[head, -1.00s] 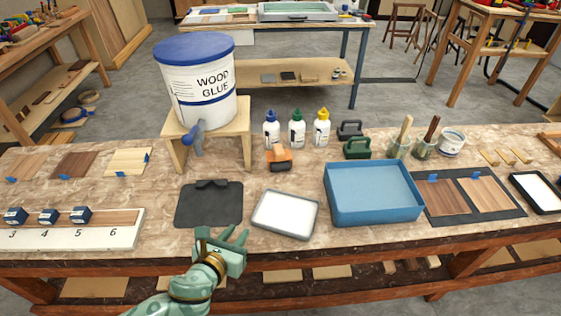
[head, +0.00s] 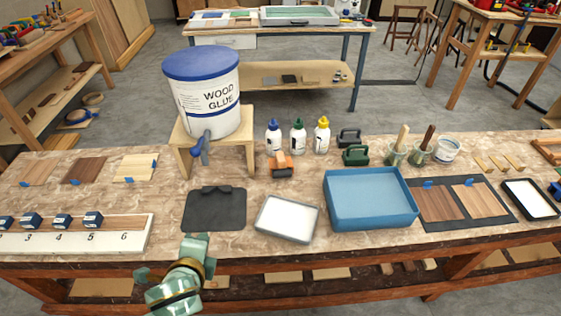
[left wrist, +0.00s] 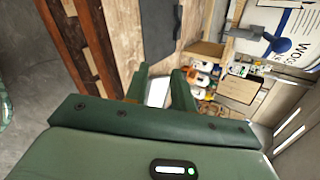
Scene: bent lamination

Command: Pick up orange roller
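The orange roller (head: 282,165) lies on the workbench in front of the glue bottles, right of the small wooden stand. A white-lined tray shows beyond the gap. I cannot make out the roller clearly in that view. My right gripper is in neither view.
A wood glue bucket (head: 202,90) stands on a wooden stand (head: 182,153). A black clipboard-like mat (head: 214,210), a white-lined tray (head: 287,219) and a blue tray (head: 370,201) lie along the front. Glue bottles (head: 298,138) and a green roller-like tool (head: 355,155) are near the orange roller.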

